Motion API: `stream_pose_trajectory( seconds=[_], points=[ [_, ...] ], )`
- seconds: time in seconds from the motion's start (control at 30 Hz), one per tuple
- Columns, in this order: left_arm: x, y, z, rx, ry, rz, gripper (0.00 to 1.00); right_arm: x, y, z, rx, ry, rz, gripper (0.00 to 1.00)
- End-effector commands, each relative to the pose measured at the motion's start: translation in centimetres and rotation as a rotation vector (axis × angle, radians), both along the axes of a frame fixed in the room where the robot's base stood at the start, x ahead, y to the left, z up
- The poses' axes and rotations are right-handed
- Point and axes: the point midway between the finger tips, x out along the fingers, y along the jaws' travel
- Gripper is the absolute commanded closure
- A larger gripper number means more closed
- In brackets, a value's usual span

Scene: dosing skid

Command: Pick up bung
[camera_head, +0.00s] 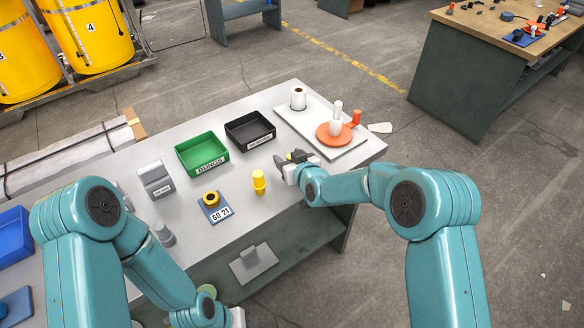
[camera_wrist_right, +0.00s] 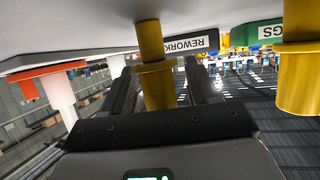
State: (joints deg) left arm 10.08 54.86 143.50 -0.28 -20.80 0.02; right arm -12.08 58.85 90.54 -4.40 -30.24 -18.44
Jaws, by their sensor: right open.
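A yellow bung (camera_head: 259,182) stands upright on the grey bench; it seems to be the yellow bung (camera_wrist_right: 300,75) at the right of the right wrist view. My right gripper (camera_head: 285,161) is low over the bench, beside the black tray. In the right wrist view, which looks upside down, its fingers (camera_wrist_right: 163,88) are apart, with another yellow bung (camera_wrist_right: 150,42) between them. That bung is mostly hidden in the head view. Only a pale part of my left gripper (camera_head: 238,317) shows at the bottom edge; its fingers are out of frame.
A green BUNGS tray (camera_head: 182,159) and a black REWORK tray (camera_head: 232,127) stand behind. A white board (camera_head: 350,146) holds an orange disc (camera_head: 328,137) and cylinders. A blue GO 21 plate (camera_head: 208,214) with a yellow ring and a grey block (camera_head: 155,180) stand at left.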

Motion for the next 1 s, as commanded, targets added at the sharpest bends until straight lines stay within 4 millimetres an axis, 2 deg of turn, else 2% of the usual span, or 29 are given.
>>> stream_pose_trajectory(
  seconds=[0.13,0.3,0.33,0.6,0.77,0.87,1.0],
  points=[
    [0.0,0.0,0.0,0.000,0.000,0.000,0.57,0.0,0.0,0.0,0.000,0.000,0.000,0.41],
    [0.0,0.0,0.0,0.000,0.000,0.000,0.57,0.0,0.0,0.0,0.000,0.000,0.000,0.96],
    [0.0,0.0,0.0,0.000,0.000,0.000,0.57,0.0,0.0,0.0,0.000,0.000,0.000,1.00],
    [0.0,0.0,0.0,0.000,0.000,0.000,0.57,0.0,0.0,0.1,0.000,-0.001,0.000,1.00],
    [0.0,0.0,-0.1,0.000,0.000,0.000,0.57,0.0,0.0,1.2,0.000,-0.003,0.000,1.00],
    [0.0,0.0,-0.2,0.000,0.000,0.000,0.57,0.0,0.0,2.9,0.001,-0.005,0.000,1.00],
    [0.0,0.0,-0.4,0.000,0.000,0.000,0.57,0.0,0.0,6.6,0.002,-0.008,0.000,1.00]
  ],
)
